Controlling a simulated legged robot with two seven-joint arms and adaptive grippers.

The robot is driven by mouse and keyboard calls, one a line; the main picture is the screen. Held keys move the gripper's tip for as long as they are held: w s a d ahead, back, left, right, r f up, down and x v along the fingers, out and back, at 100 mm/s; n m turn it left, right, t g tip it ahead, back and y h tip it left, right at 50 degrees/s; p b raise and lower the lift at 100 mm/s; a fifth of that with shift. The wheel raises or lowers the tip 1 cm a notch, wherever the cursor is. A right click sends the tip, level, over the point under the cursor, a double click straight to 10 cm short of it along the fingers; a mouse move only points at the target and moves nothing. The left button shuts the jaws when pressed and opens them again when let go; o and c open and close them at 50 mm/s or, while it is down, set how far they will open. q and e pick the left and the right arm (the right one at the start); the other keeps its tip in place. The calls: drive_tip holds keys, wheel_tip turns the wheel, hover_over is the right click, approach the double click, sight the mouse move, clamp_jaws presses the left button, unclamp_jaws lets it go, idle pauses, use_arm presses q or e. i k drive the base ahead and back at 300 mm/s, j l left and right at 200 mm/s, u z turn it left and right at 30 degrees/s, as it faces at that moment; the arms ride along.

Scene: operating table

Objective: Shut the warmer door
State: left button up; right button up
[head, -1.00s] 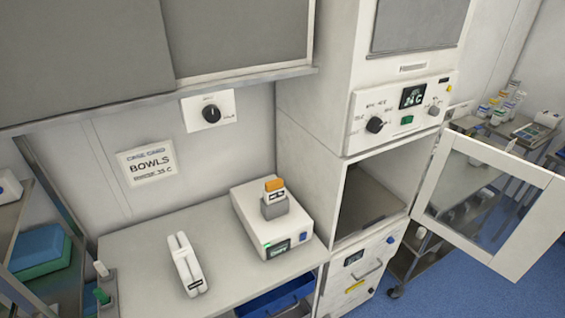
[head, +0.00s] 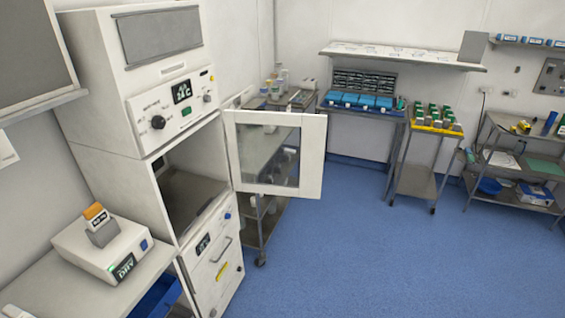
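The warmer (head: 140,95) is a tall white cabinet at the left of the head view, with a dial, a green button and a small display on its panel. Its open compartment (head: 190,190) looks empty. The warmer door (head: 312,160), a white frame with a clear pane, stands wide open, swung out to the right of the compartment. Neither of my grippers is in view.
A white device (head: 105,250) sits on the counter left of the warmer. A metal cart (head: 262,225) stands behind the door. A yellow-topped cart (head: 415,180) and shelving (head: 515,165) stand further right. The blue floor (head: 380,260) in front is clear.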

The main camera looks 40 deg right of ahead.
sight(313, 134)
drive_tip(key=k+u, duration=0.1)
drive_tip(key=u, duration=1.5)
drive_tip(key=k+l, duration=0.1)
drive_tip(key=l, duration=0.3)
drive_tip(key=l+u, duration=0.15)
drive_tip(key=l, duration=0.3)
drive_tip(key=k+l, duration=0.2)
drive_tip(key=l, duration=0.2)
drive_tip(key=k+l+u, duration=0.15)
drive_tip(key=l, duration=0.65)
drive_tip(key=k+l+u, duration=0.15)
drive_tip(key=l, duration=0.25)
drive_tip(key=k+l, duration=0.15)
drive_tip(key=l, duration=0.25)
drive_tip(key=k+l, duration=0.15)
drive_tip(key=l, duration=0.25)
drive_tip(key=k+l, duration=0.15)
drive_tip(key=l, duration=0.25)
drive_tip(key=k+l, duration=0.15)
drive_tip(key=l, duration=0.25)
drive_tip(key=k+l, duration=0.15)
drive_tip(key=l, duration=0.25)
drive_tip(key=k+l, duration=0.15)
drive_tip(key=l, duration=0.25)
drive_tip(key=k+l, duration=0.15)
drive_tip(key=l, duration=0.25)
